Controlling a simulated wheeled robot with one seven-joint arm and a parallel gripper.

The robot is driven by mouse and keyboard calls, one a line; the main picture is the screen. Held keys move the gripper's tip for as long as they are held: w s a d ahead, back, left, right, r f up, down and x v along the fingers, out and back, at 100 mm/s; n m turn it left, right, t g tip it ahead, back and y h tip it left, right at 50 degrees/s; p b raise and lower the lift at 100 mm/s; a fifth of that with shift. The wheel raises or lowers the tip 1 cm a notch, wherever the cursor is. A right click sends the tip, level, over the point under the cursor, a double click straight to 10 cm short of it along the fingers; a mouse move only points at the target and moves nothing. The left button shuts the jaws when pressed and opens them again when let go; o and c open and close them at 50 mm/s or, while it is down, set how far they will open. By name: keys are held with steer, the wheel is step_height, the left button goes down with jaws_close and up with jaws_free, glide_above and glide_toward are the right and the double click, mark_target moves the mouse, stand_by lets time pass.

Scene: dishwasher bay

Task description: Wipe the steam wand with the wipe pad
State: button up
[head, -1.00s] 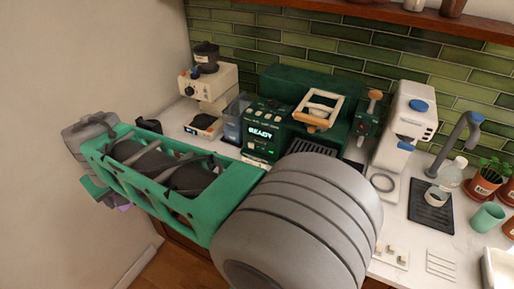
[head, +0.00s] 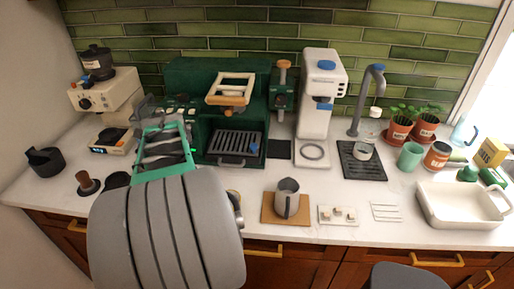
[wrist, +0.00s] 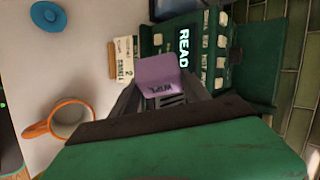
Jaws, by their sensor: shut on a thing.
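I cannot clearly pick out the steam wand in either view.
An orange-rimmed cup (wrist: 72,122) is on the counter in the wrist view. In the head view, a grinder (head: 110,90) is left of the machine, a tamper (head: 87,184) is in front, and a metal pitcher (head: 287,198) is on a board. A white machine (head: 320,95) stands right.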

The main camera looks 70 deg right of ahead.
steer(key=s+d+f+m+g+h+b, duration=0.1)
steer(key=s+d+m+g+h+b, duration=0.15)
steer(key=s+d+m, duration=0.45)
steer(key=s+d+f+m+g+h+b, duration=0.1)
steer(key=s+d+m+g+h, duration=0.2)
steer(key=s, duration=0.7)
steer(key=s+d+f+m+g+h+b, duration=0.15)
steer(key=s+d+m+g, duration=0.3)
steer(key=s, duration=0.45)
steer(key=w+d+r+p, duration=0.1)
steer(key=d+p, duration=0.2)
steer(key=d, duration=0.2)
steer(key=shift+w+d+n+h, duration=0.2)
steer(key=shift+d+n+h, duration=0.1)
steer(key=shift+d+n, duration=0.1)
steer(key=shift+w+d+b, duration=0.15)
steer(key=shift+d+b, duration=0.4)
steer(key=shift+b, duration=0.05)
steer(key=shift+s+d+f+b, duration=0.1)
steer(key=shift+s+d+b, duration=0.15)
steer(key=shift+s+b, duration=0.7)
steer(key=shift+s+d+b, duration=0.2)
steer(key=shift+s+b, duration=0.55)
steer(key=shift+s, duration=0.25)
